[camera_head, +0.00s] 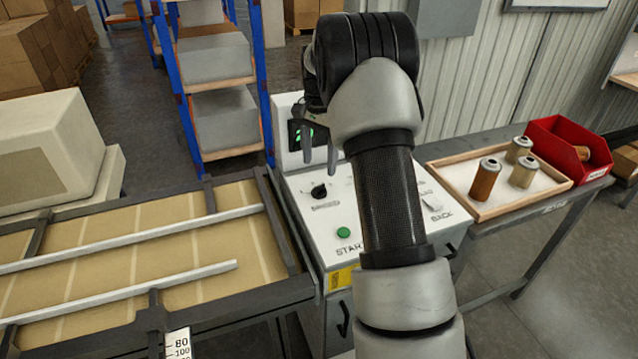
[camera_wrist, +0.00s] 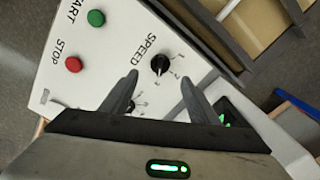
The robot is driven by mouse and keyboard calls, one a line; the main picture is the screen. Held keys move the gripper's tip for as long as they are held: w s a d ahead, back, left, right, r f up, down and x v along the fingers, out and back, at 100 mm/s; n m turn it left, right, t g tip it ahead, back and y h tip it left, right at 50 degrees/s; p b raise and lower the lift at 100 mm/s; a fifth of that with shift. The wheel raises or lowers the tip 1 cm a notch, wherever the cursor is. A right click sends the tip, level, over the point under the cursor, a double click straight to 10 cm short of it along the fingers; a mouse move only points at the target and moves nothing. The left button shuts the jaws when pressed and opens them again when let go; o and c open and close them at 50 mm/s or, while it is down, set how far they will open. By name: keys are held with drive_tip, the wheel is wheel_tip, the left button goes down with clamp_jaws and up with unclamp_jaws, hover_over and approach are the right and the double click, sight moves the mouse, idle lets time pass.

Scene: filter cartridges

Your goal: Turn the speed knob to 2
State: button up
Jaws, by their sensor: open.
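The black speed knob (camera_head: 319,190) sits on the white top of the control panel (camera_head: 317,217), left of my arm. In the wrist view the knob (camera_wrist: 160,63) is beside the word SPEED, with small scale marks around its right and lower side. The numbers are too small to read surely, and I cannot tell which one its pale pointer mark faces. My gripper (camera_head: 320,162) is open and empty above the panel, fingers down. In the wrist view the knob appears between and just beyond the fingertips (camera_wrist: 159,82), apart from both.
A green START button (camera_head: 343,232) and a red STOP button (camera_wrist: 74,64) are on the panel. A second dial (camera_wrist: 131,107) is partly hidden behind a finger. A conveyor (camera_head: 150,250) lies left; a wooden tray (camera_head: 455,165) with filter cartridges and a red bin (camera_head: 590,145) stand right.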

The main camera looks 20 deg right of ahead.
sight(319, 186)
wheel_tip(319, 186, down, 8)
drive_tip(key=shift+f, duration=0.1)
drive_tip(key=shift+c, duration=0.2)
drive_tip(key=c, duration=1)
